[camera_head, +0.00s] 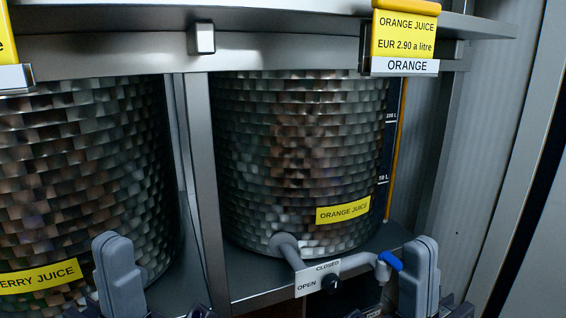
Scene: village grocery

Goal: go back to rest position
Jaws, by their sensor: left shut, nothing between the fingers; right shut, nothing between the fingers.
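My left gripper (119,276) is at the bottom left, in front of the left metal tank (85,180). Its grey fingers are together with nothing between them. My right gripper (418,278) is at the bottom right, also shut and empty. It stands just to the right of the blue tap handle (390,261); I cannot tell whether they touch. The lower parts of both grippers are cut off by the picture's bottom edge.
A yellow price sign (404,35) hangs at the top right.

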